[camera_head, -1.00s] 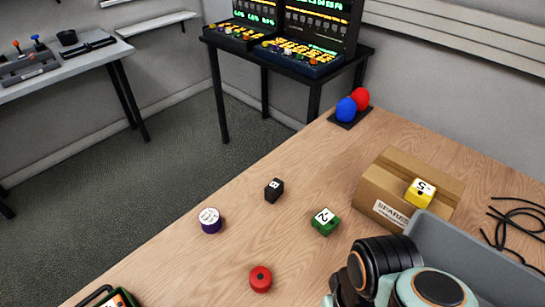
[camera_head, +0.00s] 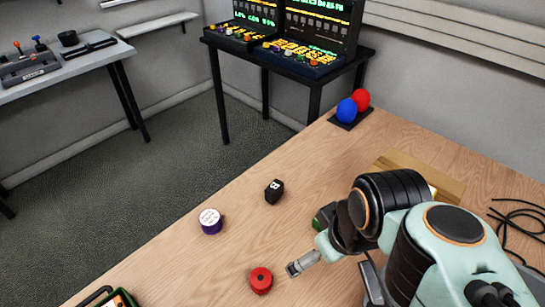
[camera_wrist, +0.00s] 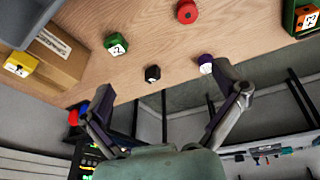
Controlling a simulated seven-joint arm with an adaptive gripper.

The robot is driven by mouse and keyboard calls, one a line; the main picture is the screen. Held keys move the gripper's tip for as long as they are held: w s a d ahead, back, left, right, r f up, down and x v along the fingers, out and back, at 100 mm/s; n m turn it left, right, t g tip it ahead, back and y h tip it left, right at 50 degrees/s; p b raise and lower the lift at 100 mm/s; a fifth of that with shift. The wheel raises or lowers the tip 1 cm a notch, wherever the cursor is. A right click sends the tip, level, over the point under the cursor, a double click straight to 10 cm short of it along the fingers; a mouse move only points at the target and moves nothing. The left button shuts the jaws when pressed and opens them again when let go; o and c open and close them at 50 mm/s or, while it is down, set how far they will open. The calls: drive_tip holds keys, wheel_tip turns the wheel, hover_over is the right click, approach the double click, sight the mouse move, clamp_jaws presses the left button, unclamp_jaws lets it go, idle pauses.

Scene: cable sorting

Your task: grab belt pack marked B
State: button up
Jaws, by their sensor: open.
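The belt pack marked B is a small black block (camera_head: 274,191) with a white letter on it, lying on the wooden table in the head view. It also shows in the wrist view (camera_wrist: 152,73), between the spread fingers and beyond them. My gripper (camera_wrist: 167,97) is open and empty in the wrist view. In the head view my gripper (camera_head: 303,263) is above the table, near the red round object and apart from the black block.
Near the block are a purple round object with a white top (camera_head: 210,221), a red round object (camera_head: 260,280) and a green block (camera_wrist: 116,45). A cardboard box (camera_wrist: 52,55) carries a yellow block (camera_wrist: 20,64). Black cable (camera_head: 518,218) lies at right. The table edge is left of the block.

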drive_tip(key=w+a+r+n+t, duration=0.1)
drive_tip(key=w+r+n, duration=0.15)
drive_tip(key=w, duration=0.55)
drive_tip(key=w+a+r+n+t, duration=0.1)
drive_tip(key=w+r, duration=0.2)
drive_tip(key=w, duration=0.4)
drive_tip(key=n+y, duration=0.2)
hover_over(275, 186)
wheel_tip(275, 186, down, 14)
drive_tip(key=f+g, duration=0.1)
drive_tip(key=f, duration=0.4)
drive_tip(key=f+g, duration=0.1)
drive_tip(key=f, duration=1)
drive_tip(key=shift+s+d+m+g+y, duration=0.35)
drive_tip(key=shift+d+g+y, duration=0.05)
drive_tip(key=x, duration=0.5)
drive_tip(key=shift+w+a+f, duration=0.1)
drive_tip(key=shift+w+f, duration=0.05)
drive_tip(key=shift+f, duration=0.25)
drive_tip(key=c, duration=1.3)
